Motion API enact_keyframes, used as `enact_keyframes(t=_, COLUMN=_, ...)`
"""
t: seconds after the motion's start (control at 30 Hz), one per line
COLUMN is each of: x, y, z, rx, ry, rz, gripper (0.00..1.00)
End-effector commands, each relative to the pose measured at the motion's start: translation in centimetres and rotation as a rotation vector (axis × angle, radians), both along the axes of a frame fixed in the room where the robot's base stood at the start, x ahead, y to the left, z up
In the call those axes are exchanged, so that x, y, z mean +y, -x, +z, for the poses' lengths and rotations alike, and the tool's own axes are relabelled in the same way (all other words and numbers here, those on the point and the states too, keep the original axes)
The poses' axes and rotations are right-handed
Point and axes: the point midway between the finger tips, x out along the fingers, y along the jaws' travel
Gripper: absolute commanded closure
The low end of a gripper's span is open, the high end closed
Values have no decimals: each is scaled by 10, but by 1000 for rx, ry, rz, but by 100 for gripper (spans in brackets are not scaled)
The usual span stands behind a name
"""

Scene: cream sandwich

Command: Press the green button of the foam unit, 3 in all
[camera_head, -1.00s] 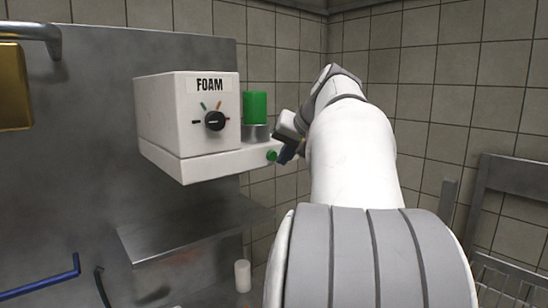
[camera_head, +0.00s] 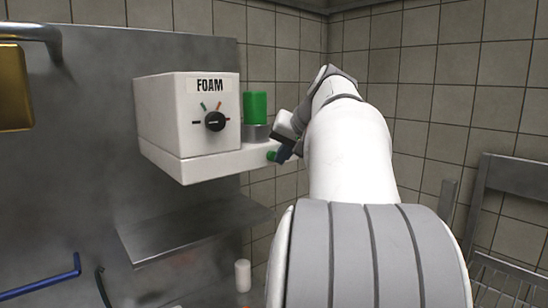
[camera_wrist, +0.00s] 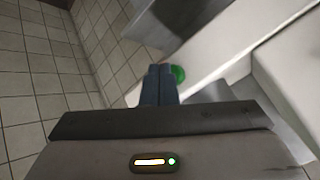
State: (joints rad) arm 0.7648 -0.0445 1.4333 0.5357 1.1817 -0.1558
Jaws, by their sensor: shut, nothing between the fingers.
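The foam unit (camera_head: 205,120) is a white box labelled FOAM, fixed to a grey metal panel. It has a black dial (camera_head: 215,121) and a white lower ledge. The green button (camera_head: 271,156) is at the right end of the ledge's front; it also shows in the wrist view (camera_wrist: 179,74). My gripper (camera_head: 284,155) is shut and empty. Its dark fingertips are right at the button and cover part of it in both views. I cannot tell whether they touch it or how far it is pressed.
A green cylinder (camera_head: 255,107) stands in a grey holder on the ledge. A metal shelf (camera_head: 195,226) is below the unit, with a white cylinder (camera_head: 243,275) lower down. A metal rack (camera_head: 510,220) stands at the right. A tiled wall (camera_head: 440,85) is behind.

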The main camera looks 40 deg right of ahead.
Motion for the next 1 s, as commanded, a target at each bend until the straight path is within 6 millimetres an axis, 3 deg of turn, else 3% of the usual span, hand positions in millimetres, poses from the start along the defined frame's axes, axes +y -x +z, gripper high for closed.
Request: enact_keyframes(t=1.0, x=1, y=-9, z=0, rx=-1, ry=0, rz=1, gripper=100)
